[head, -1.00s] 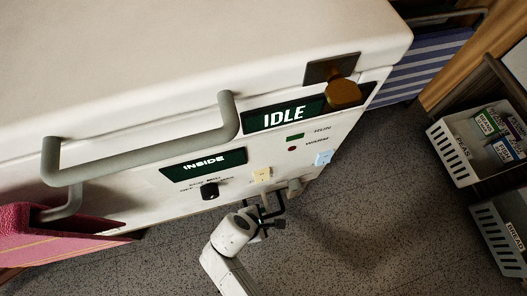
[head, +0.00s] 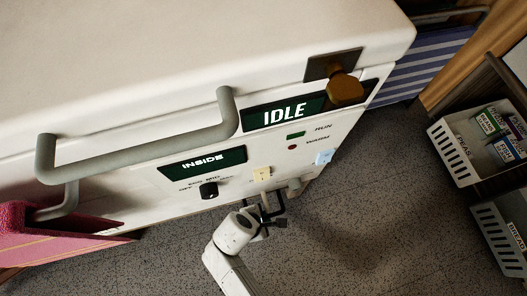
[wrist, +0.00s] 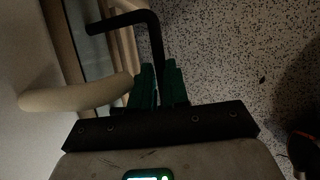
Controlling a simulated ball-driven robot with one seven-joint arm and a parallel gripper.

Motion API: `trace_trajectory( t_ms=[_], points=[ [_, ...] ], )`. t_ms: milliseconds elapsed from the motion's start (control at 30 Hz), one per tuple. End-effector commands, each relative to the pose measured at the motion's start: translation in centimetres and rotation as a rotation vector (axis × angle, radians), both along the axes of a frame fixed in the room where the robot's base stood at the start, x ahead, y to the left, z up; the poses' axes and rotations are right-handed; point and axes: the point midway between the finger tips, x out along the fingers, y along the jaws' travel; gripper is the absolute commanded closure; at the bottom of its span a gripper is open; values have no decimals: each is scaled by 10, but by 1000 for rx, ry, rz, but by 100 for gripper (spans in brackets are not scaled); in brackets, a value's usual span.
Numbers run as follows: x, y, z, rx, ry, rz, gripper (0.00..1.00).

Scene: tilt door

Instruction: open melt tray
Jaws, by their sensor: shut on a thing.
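My gripper (wrist: 159,82) is shut on a black bent bar (wrist: 152,45), seen between its green fingers in the wrist view. The bar bends and runs left towards the low front of the white chest (head: 140,40).
The chest has a long grey handle (head: 140,150) and an IDLE display (head: 285,112). White baskets (head: 465,150) stand right. Speckled floor (head: 370,210) is clear between.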

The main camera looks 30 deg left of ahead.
Motion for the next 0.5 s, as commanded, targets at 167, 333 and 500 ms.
trace_trajectory(
  t_ms=[167,333,500],
  points=[
    [0,0,0,0,0,0,100],
    [0,0,0,-1,1,0,100],
    [-5,-6,2,-3,1,0,100]
  ],
)
